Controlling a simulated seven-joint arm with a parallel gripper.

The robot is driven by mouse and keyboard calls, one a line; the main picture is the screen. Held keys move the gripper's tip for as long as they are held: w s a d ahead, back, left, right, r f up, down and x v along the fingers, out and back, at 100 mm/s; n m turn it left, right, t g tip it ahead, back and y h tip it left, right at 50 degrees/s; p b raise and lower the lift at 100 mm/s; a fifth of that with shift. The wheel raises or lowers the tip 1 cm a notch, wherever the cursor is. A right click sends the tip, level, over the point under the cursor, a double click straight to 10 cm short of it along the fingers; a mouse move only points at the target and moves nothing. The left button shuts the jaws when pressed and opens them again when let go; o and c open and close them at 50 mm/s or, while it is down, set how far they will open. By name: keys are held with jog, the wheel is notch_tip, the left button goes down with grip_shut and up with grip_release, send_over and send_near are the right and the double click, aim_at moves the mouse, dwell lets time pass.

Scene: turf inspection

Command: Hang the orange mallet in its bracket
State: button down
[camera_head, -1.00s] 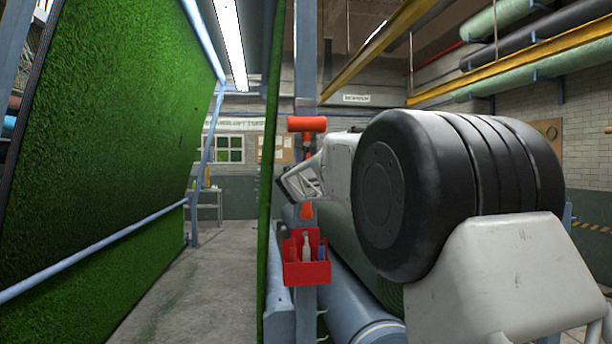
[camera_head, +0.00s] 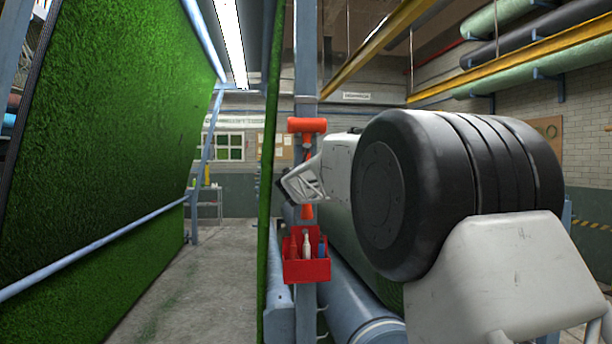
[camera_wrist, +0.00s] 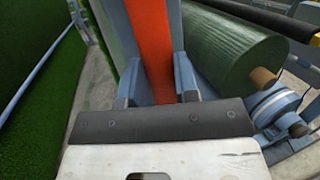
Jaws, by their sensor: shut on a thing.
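The orange mallet (camera_head: 307,125) is upright in front of a blue-grey post (camera_head: 305,70), its head on top and lying crosswise. My gripper (camera_head: 300,185) is shut on the mallet's handle, and the handle's lower end shows below it. In the wrist view, the orange handle (camera_wrist: 150,45) stands between the two fingers of my gripper (camera_wrist: 158,85), with the post behind it. I cannot make out the bracket; the mallet head may hide it. I cannot tell whether the head touches the post or rests on anything.
A green turf edge (camera_head: 270,200) runs close to the left of the post. A large turf panel (camera_head: 110,150) leans at the left, with bare floor (camera_head: 190,290) between them.

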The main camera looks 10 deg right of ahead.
jog(key=shift+f, duration=0.1)
dwell(0.7)
jog(key=c, duration=0.8)
grip_release()
jog(key=shift+f, duration=0.15)
jog(key=shift+v, duration=3.9)
